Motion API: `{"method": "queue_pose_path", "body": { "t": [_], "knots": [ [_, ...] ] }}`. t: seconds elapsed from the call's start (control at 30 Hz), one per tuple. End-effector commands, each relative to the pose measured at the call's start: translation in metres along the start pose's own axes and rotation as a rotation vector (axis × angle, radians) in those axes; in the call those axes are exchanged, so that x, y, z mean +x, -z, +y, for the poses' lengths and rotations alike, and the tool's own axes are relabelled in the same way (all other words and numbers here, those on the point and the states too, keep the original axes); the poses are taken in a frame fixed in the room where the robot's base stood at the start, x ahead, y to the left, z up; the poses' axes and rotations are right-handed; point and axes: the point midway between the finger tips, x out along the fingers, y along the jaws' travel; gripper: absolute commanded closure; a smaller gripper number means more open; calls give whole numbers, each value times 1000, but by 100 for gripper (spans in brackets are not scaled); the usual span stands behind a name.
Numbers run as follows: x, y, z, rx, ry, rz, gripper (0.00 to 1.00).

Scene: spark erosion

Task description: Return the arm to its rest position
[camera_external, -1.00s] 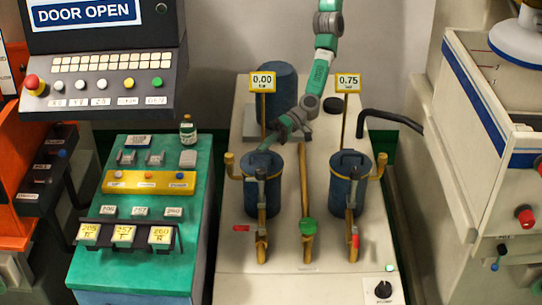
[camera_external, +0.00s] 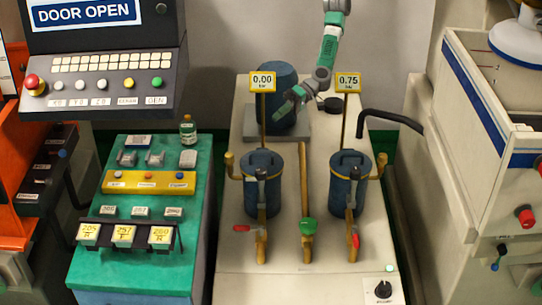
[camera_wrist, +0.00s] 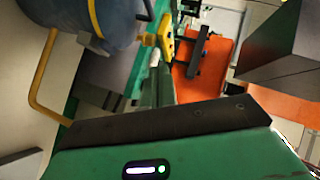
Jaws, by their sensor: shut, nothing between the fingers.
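My green and grey arm (camera_external: 328,50) reaches down from the top of the outside view, behind and between the two gauge signs. My gripper (camera_external: 279,115) is shut and empty, in the air in front of the large blue cylinder (camera_external: 276,84) at the back of the pale bench. It is above and behind the left blue canister (camera_external: 261,178), apart from it. In the wrist view, my green hand fills the bottom edge. A blue vessel with a yellow pipe (camera_wrist: 55,70) shows at upper left there.
The right canister (camera_external: 349,180) stands beside a pipe with a green knob (camera_external: 308,226). Gauge signs read 0.00 (camera_external: 262,82) and 0.75 (camera_external: 347,82) on thin posts. A black bent handle (camera_external: 390,117) juts out at right. A green cabinet (camera_external: 190,210) stands left.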

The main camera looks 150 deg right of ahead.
Motion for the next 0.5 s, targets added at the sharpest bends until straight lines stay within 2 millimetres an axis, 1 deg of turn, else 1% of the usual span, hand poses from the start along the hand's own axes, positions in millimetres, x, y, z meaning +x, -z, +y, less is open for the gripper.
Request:
{"method": "queue_pose_path", "body": {
  "t": [0.03, 0.1, 0.2, 0.3, 0.5],
  "knots": [
    [-12, 5, 0, -4, 0, -3, 100],
    [-22, 9, 5, -3, 1, -2, 100],
    [-31, 13, 11, 0, 1, -1, 100],
    [-35, 14, 14, 1, 0, -1, 100],
    [-35, 14, 15, 2, 0, 0, 100]
  ]
}}
